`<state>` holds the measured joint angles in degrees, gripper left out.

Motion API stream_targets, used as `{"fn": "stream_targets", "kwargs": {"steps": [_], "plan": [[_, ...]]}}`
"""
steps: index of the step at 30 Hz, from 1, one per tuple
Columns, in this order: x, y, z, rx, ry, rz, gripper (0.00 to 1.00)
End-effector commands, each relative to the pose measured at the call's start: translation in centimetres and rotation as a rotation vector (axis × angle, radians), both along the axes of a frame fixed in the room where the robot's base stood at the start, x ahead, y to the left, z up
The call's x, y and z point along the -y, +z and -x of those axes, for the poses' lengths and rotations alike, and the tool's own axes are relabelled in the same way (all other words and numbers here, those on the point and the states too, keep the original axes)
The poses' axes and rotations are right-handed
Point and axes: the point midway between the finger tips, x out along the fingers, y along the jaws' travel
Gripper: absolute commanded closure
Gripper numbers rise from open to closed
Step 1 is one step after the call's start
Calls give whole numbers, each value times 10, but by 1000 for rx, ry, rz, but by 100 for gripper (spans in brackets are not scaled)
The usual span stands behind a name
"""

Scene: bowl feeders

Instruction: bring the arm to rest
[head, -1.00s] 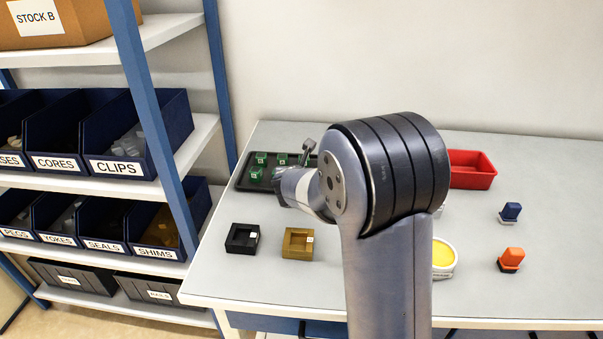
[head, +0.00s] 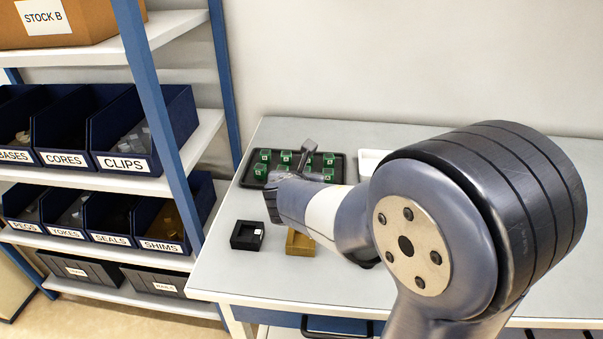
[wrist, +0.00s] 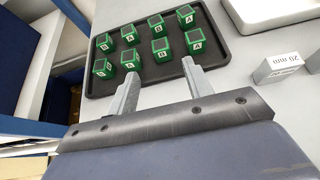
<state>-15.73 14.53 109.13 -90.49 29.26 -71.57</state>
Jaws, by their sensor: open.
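My gripper (wrist: 160,88) is open, with its two grey fingers apart and nothing between them in the wrist view. Its fingertips point toward the near edge of a black tray (wrist: 172,75) that holds several green lettered cubes. In the head view my gripper (head: 290,165) shows in front of the same tray (head: 247,178), and my arm reaches in from the right. Whether the fingers touch the tray cannot be told. My large arm joint covers the right part of the table.
A black square holder (head: 246,236) and a partly hidden brown one (head: 299,243) stand on the table (head: 225,270). A white tray (head: 371,160) shows behind my arm. A grey block marked 20 mm (wrist: 275,70) lies at right. A shelf of blue bins (head: 120,135) stands left.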

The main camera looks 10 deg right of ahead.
Motion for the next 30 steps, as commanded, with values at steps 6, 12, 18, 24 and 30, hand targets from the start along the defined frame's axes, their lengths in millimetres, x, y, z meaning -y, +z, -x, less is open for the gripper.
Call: {"fn": "stream_targets", "kwargs": {"steps": [6, 12, 18, 24, 30], "plan": [[0, 0, 1, 0, 0, 0, 52], [1, -2, -2, 0, 0, 0, 52], [8, -15, -22, -1, -2, 1, 52], [18, -33, -53, -2, -1, 1, 52], [28, -50, -83, -1, -2, 1, 52]]}}
